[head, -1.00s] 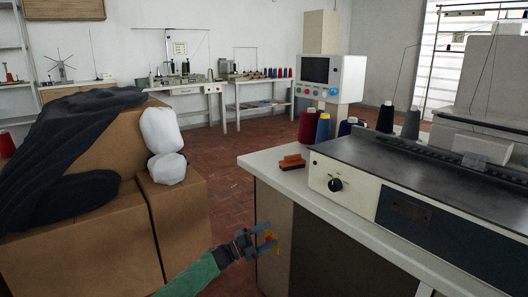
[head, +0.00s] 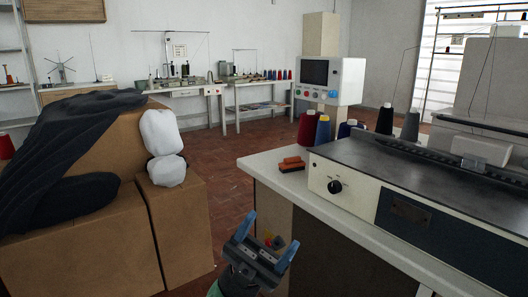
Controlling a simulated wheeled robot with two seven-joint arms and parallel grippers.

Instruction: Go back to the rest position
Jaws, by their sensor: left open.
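My left gripper (head: 262,247) is at the bottom middle of the head view, in front of the near end of the white-topped machine table (head: 262,165). Its two blue fingertips stand apart and nothing shows between them that it holds. My right gripper is not in view.
Cardboard boxes (head: 180,225) with dark cloth (head: 62,140) and white bundles (head: 162,132) stand left. Tiled floor (head: 225,165) is free between.

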